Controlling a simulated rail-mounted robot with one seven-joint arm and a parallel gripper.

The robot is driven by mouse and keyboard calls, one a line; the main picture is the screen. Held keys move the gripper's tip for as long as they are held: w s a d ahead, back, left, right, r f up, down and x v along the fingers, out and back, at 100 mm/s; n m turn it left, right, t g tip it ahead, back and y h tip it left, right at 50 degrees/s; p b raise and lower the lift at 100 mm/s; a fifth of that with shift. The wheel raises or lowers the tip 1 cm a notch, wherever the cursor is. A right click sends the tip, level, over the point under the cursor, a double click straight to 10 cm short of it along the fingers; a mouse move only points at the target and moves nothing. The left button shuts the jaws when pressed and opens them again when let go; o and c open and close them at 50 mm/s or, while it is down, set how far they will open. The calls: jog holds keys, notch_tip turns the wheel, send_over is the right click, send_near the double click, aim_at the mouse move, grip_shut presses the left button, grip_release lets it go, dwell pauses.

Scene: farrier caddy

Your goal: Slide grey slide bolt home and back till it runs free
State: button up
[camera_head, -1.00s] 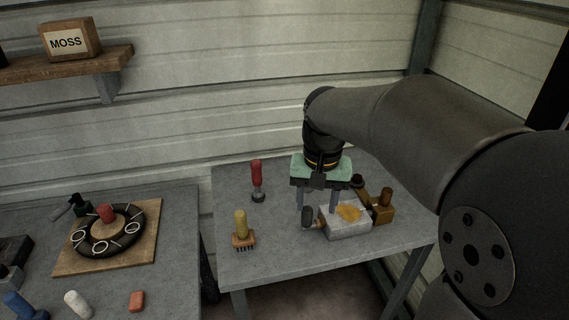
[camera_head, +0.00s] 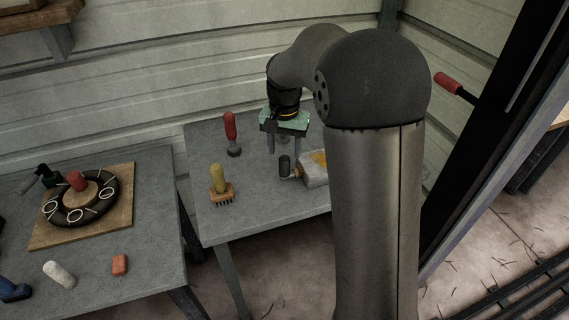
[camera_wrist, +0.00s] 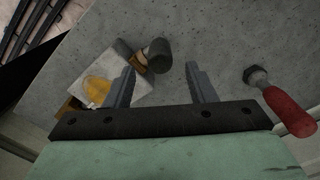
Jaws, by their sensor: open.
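The grey slide bolt (camera_head: 313,171) is a pale grey block with an orange-yellow patch on top, on the right-hand table. A dark cylindrical knob (camera_head: 285,166) sticks out of its left side on a short brownish stem. In the wrist view the block (camera_wrist: 122,53) lies to the left and the knob (camera_wrist: 158,55) shows between and just beyond the fingertips. My gripper (camera_head: 284,152) is open and empty above the table, close to the knob; I see no contact. My gripper also shows in the wrist view (camera_wrist: 161,70). My arm hides the block's right part in the head view.
A red-handled tool (camera_head: 231,132) and a yellow-handled brush (camera_head: 220,184) stand left of the bolt. A brass-brown piece (camera_wrist: 70,106) lies beyond the block. A left table holds a black ring (camera_head: 85,199) on a board. Bare tabletop lies in front of the brush.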

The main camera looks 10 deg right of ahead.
aim_at(284, 158)
notch_tip(284, 158, down, 6)
jog(key=shift+f, duration=0.2)
jog(key=shift+c, duration=0.2)
